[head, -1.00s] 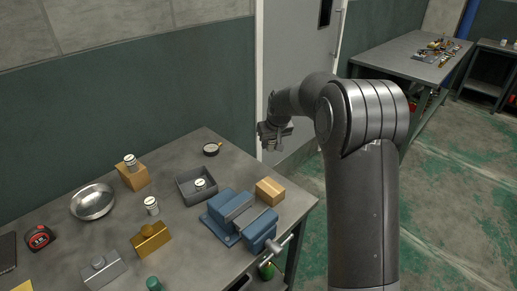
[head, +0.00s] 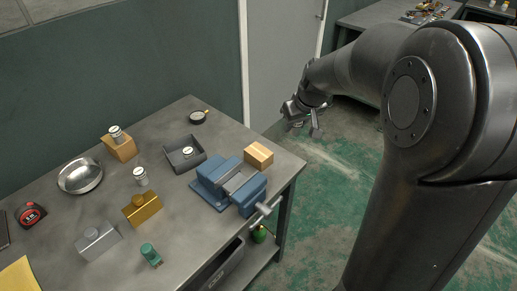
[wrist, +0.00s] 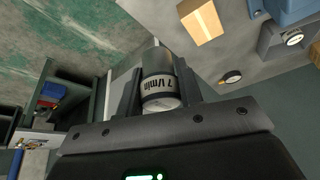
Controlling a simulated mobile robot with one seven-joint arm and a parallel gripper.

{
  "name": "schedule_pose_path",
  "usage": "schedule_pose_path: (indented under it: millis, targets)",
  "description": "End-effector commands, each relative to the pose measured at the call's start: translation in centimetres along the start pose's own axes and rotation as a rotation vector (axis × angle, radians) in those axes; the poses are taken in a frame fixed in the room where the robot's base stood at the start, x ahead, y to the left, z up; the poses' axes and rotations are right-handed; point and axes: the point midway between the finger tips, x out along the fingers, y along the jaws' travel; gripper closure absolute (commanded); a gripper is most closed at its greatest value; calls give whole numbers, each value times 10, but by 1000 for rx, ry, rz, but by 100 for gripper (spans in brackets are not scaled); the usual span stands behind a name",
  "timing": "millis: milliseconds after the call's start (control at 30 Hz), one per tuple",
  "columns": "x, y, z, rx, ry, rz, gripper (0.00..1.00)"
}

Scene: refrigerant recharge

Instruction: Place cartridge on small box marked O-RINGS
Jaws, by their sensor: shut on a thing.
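My gripper (head: 304,116) is in the air off the right end of the workbench, beyond the vise. In the wrist view, my gripper (wrist: 158,88) is shut on a small metal cartridge (wrist: 160,82) with a pale label that seems to read "7 l/min". The cartridge is hard to make out in the head view. A small cardboard box (head: 259,153) sits near the bench's right edge with a bare top; it also shows in the wrist view (wrist: 201,20). Another cardboard box (head: 119,148) at the back left carries a similar canister (head: 116,134). No box marking is legible.
A blue vise (head: 231,186) stands beside the right box. A grey tray (head: 184,154) holds a canister. Another canister (head: 140,176), a metal bowl (head: 80,176), a brass block (head: 142,208) and a gauge (head: 198,117) are on the bench (head: 225,135).

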Motion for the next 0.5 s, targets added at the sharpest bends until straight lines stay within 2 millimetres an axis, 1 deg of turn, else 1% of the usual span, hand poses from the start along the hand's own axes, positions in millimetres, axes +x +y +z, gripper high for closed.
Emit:
schedule_pose_path:
  millis: [300, 400, 500]
  targets:
    - [55, -54, -24, -7, -4, -5, 92]
    - [71, -69, -32, -7, -2, -4, 92]
    - [82, -80, -37, -5, -1, -3, 92]
